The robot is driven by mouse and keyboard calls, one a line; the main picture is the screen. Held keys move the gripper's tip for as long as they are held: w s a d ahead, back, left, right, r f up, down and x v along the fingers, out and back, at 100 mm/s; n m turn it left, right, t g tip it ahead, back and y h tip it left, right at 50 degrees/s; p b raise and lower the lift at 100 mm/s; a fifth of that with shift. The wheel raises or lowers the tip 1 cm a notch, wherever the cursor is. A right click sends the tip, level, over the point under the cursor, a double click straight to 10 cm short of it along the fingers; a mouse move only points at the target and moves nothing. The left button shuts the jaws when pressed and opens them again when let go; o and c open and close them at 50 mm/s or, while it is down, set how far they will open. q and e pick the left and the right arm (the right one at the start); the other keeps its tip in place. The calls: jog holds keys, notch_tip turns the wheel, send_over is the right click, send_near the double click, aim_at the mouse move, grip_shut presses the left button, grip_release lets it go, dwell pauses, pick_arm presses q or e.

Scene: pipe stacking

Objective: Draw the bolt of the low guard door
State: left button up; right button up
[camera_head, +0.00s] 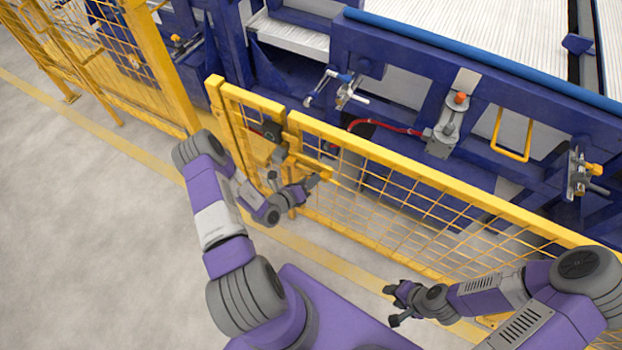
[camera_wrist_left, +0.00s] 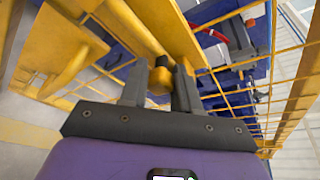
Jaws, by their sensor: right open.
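The low guard door is part of the low yellow mesh guard (camera_head: 400,160); a narrow section and a long section meet at a post (camera_head: 292,130). Yellow bolt brackets (camera_head: 290,160) sit at that post. My left gripper (camera_head: 310,183) is at these brackets. A yellow bar runs just beyond the knob. My right gripper (camera_head: 391,305) is open and empty, low in front of the long mesh section.
Behind the guard stands a blue machine (camera_head: 400,60) with clamps, a red hose (camera_head: 385,127) and a yellow handle (camera_head: 510,135). A taller yellow fence (camera_head: 120,50) stands at the left. The grey floor (camera_head: 90,200) at the left is clear.

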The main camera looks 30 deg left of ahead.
pick_arm(q)
jog(key=o, duration=0.4)
jog(key=shift+d, duration=0.3)
jog(key=shift+a, duration=0.1)
jog(key=shift+s+a+r, duration=0.1)
jog(key=shift+s, duration=0.15)
jog(key=d+p+v, duration=0.1)
jog(key=v, duration=0.5)
jog(key=shift+s+a+p, duration=0.35)
jog(key=shift+s+a, duration=0.1)
jog(key=shift+a, duration=0.05)
jog(key=shift+r, duration=0.1)
